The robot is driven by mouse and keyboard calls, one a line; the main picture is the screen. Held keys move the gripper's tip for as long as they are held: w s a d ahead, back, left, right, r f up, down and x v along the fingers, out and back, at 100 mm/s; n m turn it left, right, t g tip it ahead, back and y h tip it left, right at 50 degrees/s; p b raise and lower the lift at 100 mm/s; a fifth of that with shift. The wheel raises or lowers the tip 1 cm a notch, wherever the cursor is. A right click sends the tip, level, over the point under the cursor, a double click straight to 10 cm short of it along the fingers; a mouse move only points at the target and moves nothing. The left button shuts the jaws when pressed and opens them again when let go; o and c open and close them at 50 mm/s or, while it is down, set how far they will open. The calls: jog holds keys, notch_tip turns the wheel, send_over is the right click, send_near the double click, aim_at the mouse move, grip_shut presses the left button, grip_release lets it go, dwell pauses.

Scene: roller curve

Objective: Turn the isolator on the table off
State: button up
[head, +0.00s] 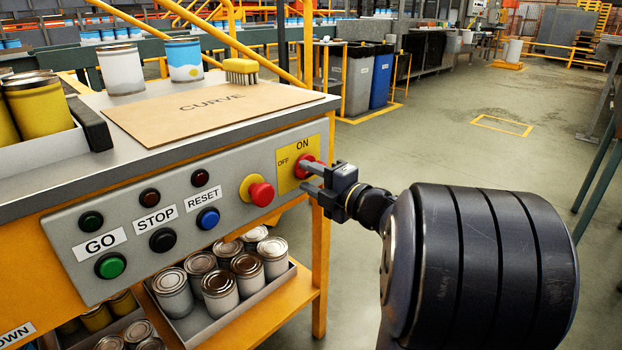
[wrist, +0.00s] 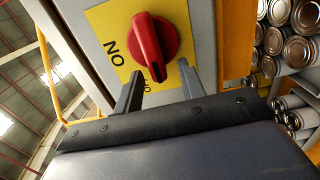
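The isolator is a red rotary knob (wrist: 152,35) on a yellow plate (wrist: 105,22) marked ON and OFF. The knob (head: 307,161) also shows at the right end of the grey control panel in the head view, partly hidden by my gripper. In the wrist view its raised handle runs roughly up and down, its lower end by the OFF label, with ON to the left. My gripper (head: 304,176) is open, its fingers (wrist: 159,70) apart on either side of the handle's lower end. I cannot tell whether they touch it.
A red mushroom button (head: 262,194) sits just left of the isolator. Other panel buttons (head: 208,218) lie further left. A cardboard sheet (head: 210,108) and brush (head: 241,71) lie on the tabletop. Cans (head: 220,290) stand in a tray below.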

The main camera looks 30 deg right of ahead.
jog(key=shift+s, duration=0.1)
jog(key=p+v, duration=0.3)
jog(key=v, duration=0.7)
jog(key=shift+s, duration=0.3)
jog(key=shift+d, duration=0.15)
jog(key=b+x, duration=0.3)
jog(key=x, duration=0.7)
jog(key=shift+w, duration=0.35)
